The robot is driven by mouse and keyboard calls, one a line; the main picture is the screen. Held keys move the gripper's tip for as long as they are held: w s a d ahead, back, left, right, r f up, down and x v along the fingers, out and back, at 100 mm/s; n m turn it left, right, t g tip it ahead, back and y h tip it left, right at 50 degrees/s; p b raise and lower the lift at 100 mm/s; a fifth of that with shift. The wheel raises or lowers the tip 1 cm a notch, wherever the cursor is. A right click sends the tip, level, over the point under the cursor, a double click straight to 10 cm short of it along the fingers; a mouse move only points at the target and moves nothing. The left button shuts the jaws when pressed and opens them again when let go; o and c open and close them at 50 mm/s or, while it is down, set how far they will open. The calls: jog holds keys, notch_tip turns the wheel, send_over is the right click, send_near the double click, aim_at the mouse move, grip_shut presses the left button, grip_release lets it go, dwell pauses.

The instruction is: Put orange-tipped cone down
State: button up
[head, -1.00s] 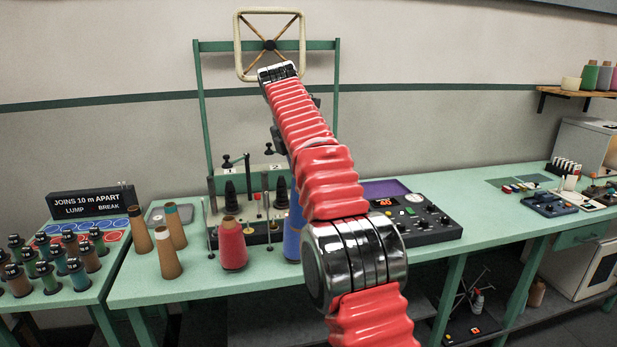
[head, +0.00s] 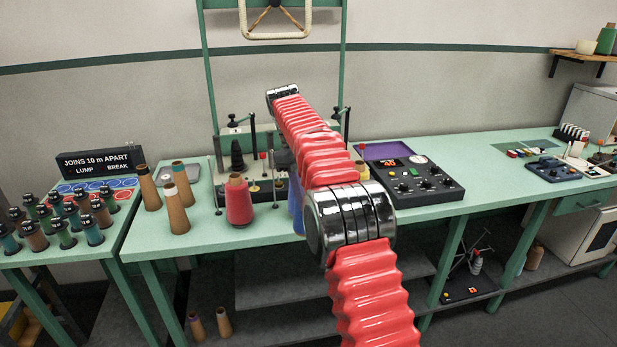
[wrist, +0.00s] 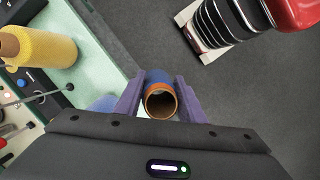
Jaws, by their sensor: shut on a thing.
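My gripper (wrist: 158,100) shows in the wrist view, its two purple fingers shut on a hollow cone (wrist: 161,103) with an orange rim around its open end. A blue band shows behind the rim; the rest of the cone is hidden. The cone is held over the dark floor, just beside the green bench edge. In the head view the gripper and held cone are hidden behind my red arm. Three bare tan cones stand upright at the bench's left: one dark-tipped (head: 148,188), one teal-tipped (head: 183,185) and one pale-tipped (head: 175,210).
A red yarn cone (head: 239,202) and a partly hidden blue one (head: 296,206) stand on the green bench (head: 225,234). A yellow yarn cone (wrist: 42,48) stands there too. A black control box (head: 412,180) sits to the right. Small bobbins crowd the left table.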

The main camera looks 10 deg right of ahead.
jog(key=s+f+m+y, duration=0.1)
jog(key=s+f+m, duration=0.3)
jog(key=f, duration=0.4)
jog(key=shift+s+f+m+g, duration=0.15)
jog(key=shift+s+m+g, duration=0.2)
jog(key=shift+m, duration=0.35)
jog(key=s+f+m, duration=0.1)
jog(key=s+f, duration=0.2)
jog(key=s+f+m+y, duration=0.1)
jog(key=s+f+m, duration=0.1)
jog(key=s+f, duration=0.1)
jog(key=shift+s+a+f+m, duration=0.1)
jog(key=shift+s+f+m, duration=0.2)
jog(key=shift+f, duration=0.3)
jog(key=shift+c, duration=0.2)
jog(key=shift+s+f, duration=0.2)
jog(key=shift+f, duration=0.05)
jog(key=shift+s, duration=0.1)
